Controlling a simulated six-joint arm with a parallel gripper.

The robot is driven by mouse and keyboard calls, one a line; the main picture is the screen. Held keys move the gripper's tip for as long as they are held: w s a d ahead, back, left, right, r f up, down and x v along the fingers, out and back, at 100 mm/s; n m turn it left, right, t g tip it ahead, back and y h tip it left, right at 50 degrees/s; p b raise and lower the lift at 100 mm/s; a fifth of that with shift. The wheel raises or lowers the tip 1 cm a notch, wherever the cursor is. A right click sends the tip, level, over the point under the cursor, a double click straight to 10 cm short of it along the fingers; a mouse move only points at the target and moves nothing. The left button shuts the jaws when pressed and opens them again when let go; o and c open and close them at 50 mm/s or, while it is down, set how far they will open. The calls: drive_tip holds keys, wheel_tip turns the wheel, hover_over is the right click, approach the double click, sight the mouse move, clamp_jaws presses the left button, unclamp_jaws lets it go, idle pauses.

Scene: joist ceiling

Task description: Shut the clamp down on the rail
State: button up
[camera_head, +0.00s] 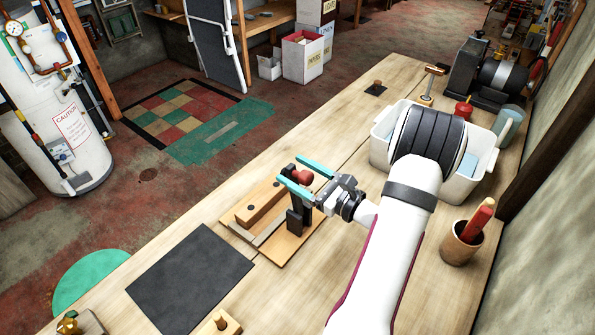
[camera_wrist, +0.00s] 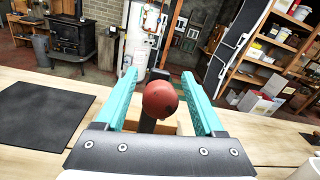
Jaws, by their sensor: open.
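The clamp (camera_head: 296,213) is a dark upright body with a red ball knob (camera_head: 303,177) at the top of its handle. It stands on a wooden base board (camera_head: 292,245). A wooden rail (camera_head: 262,201) with dark holes lies on the board, left of the clamp. My gripper (camera_head: 298,170) has teal fingers, open, at the height of the knob. In the wrist view the red knob (camera_wrist: 160,99) sits between the two fingers, with visible gaps on both sides. The dark handle shows behind the knob; the lower clamp is hidden there.
A dark mat (camera_head: 190,279) lies left of the board. A white bin (camera_head: 482,176) stands behind my arm, and a cup with red-handled tools (camera_head: 463,241) stands to the right. A small wooden block (camera_head: 219,324) is at the front edge. Bare bench lies beyond the clamp.

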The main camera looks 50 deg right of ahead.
clamp_jaws()
idle(1.4)
